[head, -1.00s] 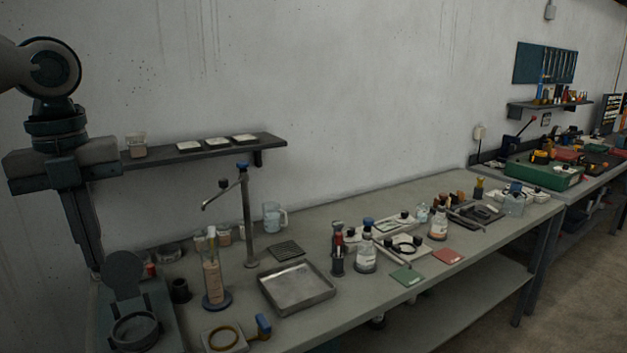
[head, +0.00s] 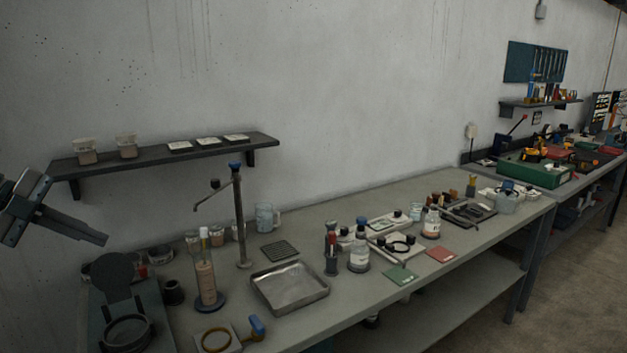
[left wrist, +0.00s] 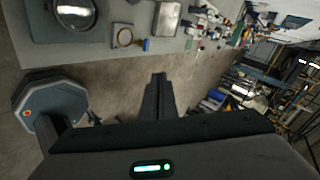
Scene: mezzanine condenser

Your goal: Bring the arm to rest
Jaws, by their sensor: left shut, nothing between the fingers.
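My left gripper (head: 104,240) is at the left edge of the head view, in front of the wall and below the left end of the wall shelf. Its fingers are together and point right and slightly down, with nothing between them. In the left wrist view the shut fingers (left wrist: 159,97) stand over bare floor, apart from the bench. My right gripper is in neither view.
The bench (head: 345,295) holds a metal tray (head: 290,287), a tap (head: 240,215), a cylinder (head: 206,280) and several bottles. The wall shelf (head: 215,150) carries jars and dishes. In the wrist view, open floor (left wrist: 215,70) lies beside the bench.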

